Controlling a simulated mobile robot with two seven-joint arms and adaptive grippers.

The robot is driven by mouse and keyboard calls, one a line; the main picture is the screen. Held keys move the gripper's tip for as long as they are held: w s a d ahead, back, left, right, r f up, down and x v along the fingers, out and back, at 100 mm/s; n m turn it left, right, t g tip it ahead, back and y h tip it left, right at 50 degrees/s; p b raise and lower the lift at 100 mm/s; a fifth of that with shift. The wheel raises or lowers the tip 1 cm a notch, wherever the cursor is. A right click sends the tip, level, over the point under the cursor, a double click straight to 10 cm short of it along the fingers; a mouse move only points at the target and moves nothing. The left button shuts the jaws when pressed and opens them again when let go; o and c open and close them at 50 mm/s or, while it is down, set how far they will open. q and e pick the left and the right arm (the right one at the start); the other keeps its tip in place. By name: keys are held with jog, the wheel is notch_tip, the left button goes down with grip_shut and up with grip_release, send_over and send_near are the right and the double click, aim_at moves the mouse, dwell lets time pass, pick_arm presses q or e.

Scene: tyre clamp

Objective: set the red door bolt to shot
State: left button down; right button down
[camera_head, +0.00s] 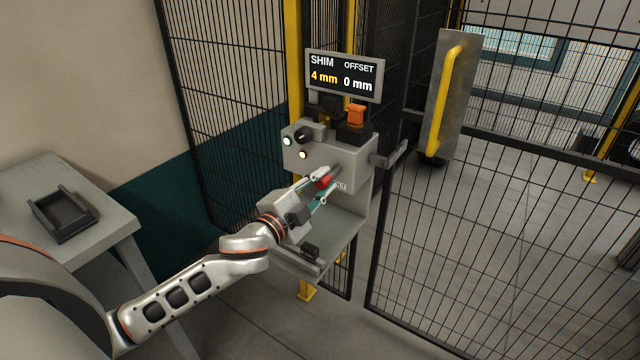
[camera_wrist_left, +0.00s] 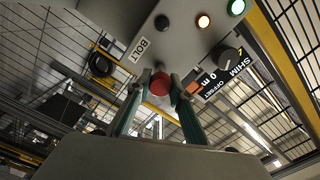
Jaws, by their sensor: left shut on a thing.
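The red door bolt (camera_head: 323,181) is a red knob on the front of a grey control box (camera_head: 345,157), beside a label. My left gripper (camera_head: 320,188) reaches it from the lower left and is shut on the knob. In the left wrist view the red knob (camera_wrist_left: 160,85) sits between the two fingers, under the "BOLT" label (camera_wrist_left: 139,49). The bolt's shaft and its exact setting are hidden by the fingers. My right gripper is in neither view.
A display (camera_head: 343,76) above the box reads SHIM 4 mm, OFFSET 0 mm. A black dial (camera_head: 302,135), lit lamps and an orange switch (camera_head: 356,115) are close by. A mesh gate (camera_head: 510,220) stands at right. A side table (camera_head: 100,222) is at left.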

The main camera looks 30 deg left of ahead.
aim_at(331, 173)
pick_arm(q)
jog(key=w, duration=0.2)
jog(key=shift+w+r, duration=0.1)
jog(key=shift+w, duration=0.25)
jog(key=shift+w+d+p, duration=0.1)
jog(key=shift+w+p, duration=0.2)
jog(key=shift+w, duration=0.05)
jog(key=c, duration=2.2)
grip_release()
jog(key=o, duration=0.4)
jog(key=shift+w, duration=0.1)
jog(key=shift+o, duration=0.2)
jog(key=shift+w, duration=0.1)
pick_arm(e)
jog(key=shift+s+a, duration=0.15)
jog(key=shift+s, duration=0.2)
